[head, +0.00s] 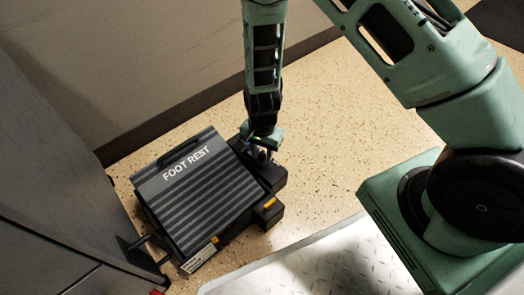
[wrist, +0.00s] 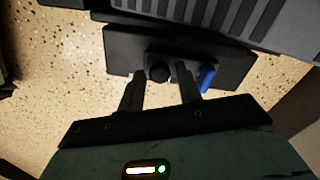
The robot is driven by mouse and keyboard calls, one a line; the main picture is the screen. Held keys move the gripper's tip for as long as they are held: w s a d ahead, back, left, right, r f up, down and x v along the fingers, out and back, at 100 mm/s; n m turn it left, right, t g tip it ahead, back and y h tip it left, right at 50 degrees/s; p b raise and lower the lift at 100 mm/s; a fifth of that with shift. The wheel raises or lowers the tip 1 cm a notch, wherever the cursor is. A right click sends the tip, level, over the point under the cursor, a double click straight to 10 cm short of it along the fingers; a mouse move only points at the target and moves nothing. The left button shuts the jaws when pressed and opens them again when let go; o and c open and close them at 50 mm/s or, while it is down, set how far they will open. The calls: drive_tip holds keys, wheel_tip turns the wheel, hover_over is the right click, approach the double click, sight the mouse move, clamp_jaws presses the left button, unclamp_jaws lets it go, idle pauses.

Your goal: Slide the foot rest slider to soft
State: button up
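The foot rest (head: 195,190) is a dark ribbed pad with white "FOOT REST" lettering, lying on the floor left of centre in the head view. A blue mark (wrist: 206,78) is just right of the knob in the wrist view. My gripper (wrist: 162,76) is open, with one finger on each side of the knob; I cannot tell whether either touches it. In the head view my gripper (head: 262,152) hides the knob. No "soft" label is readable.
A wall (head: 150,60) is behind. An orange mark (head: 269,202) is on a black block at the foot rest's right. Speckled floor (head: 325,150) is clear to the right.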

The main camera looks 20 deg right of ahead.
clamp_jaws()
drive_tip(key=shift+s+d+p, duration=0.15)
drive_tip(key=shift+s+d, duration=0.1)
drive_tip(key=shift+s, duration=0.5)
drive_tip(key=shift+s+d+p, duration=0.2)
drive_tip(key=shift+s+d, duration=0.05)
drive_tip(key=shift+s, duration=0.45)
drive_tip(key=shift+s+d+p, duration=0.15)
drive_tip(key=shift+s+d, duration=0.1)
drive_tip(key=shift+s, duration=0.5)
drive_tip(key=shift+o, duration=1.9)
unclamp_jaws()
wheel_tip(320, 180, up, 18)
drive_tip(key=p, duration=1.1)
drive_tip(key=shift+f, duration=0.25)
